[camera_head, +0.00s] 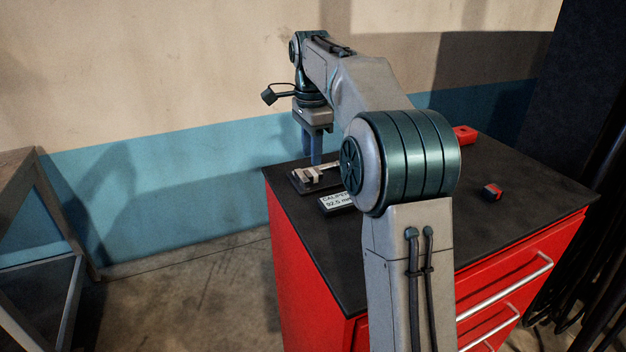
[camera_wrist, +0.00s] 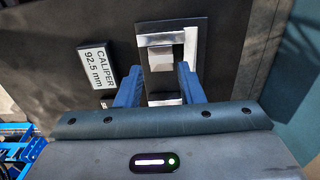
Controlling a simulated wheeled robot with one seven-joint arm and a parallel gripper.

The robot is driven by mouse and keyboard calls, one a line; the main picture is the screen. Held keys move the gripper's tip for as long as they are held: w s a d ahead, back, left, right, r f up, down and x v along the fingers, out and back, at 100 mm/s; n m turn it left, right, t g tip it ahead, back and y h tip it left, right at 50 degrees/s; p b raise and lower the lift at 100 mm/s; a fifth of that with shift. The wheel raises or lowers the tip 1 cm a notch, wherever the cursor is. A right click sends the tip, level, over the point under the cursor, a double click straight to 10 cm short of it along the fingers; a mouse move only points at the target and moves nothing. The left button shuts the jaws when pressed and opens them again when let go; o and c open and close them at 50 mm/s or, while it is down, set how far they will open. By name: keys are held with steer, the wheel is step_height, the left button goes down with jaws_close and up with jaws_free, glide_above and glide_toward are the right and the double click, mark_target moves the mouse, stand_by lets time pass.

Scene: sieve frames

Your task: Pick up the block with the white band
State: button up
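I cannot clearly make out a block with a white band. A pale grey-white block (camera_wrist: 160,55) lies by the metal jaws of a caliper (camera_wrist: 194,35) in the wrist view. My gripper (camera_wrist: 160,74) is open there, its two blue fingers apart with the block just ahead between their tips; contact cannot be told. In the head view, my gripper (camera_head: 312,160) points down over the caliper's dark base (camera_head: 307,188) at the left of the cabinet top. A small red and dark block (camera_head: 492,191) lies at the right; no white band shows on it.
A sign (camera_wrist: 98,66) reading "CALIPER 92.5 mm" stands beside the caliper. A red piece (camera_head: 464,135) lies at the back of the black cabinet top (camera_head: 540,190). My arm hides the middle of the top. The wall (camera_head: 190,160) is close behind.

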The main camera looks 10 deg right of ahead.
mark_target(313, 172)
steer(key=shift+w+d+f, duration=0.1)
steer(key=shift+d+f, duration=0.05)
steer(key=shift+f, duration=2.55)
jaws_close()
